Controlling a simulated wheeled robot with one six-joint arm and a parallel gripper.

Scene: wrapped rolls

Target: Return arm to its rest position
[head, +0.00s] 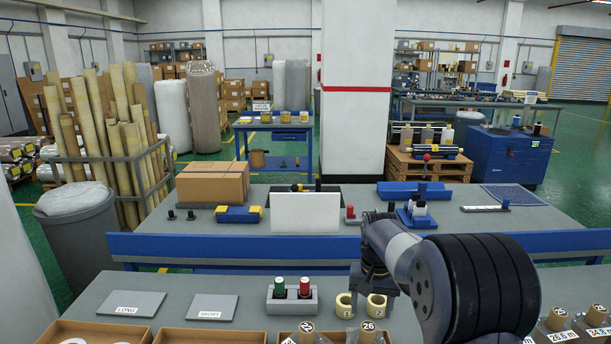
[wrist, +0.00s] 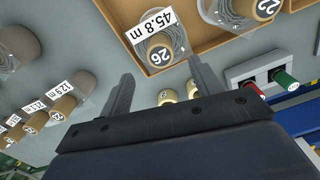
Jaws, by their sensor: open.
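My gripper (wrist: 161,70) is open and empty in the wrist view, its two dark fingers spread apart. Beyond the fingers is a wrapped roll marked 26 (wrist: 172,42) with a 45.8 m label, in a cardboard tray (wrist: 112,12). My arm (head: 400,250) shows at the right of the head view, bent over the near grey table (head: 240,275). A big dark rounded link of it fills the lower right. My gripper is not visible in the head view. I cannot tell its exact height above the table.
Grey LONG (head: 133,304) and SHORT (head: 212,307) plates lie left. More wrapped rolls (head: 555,320) are at right. A blue rail (head: 230,246) runs behind.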

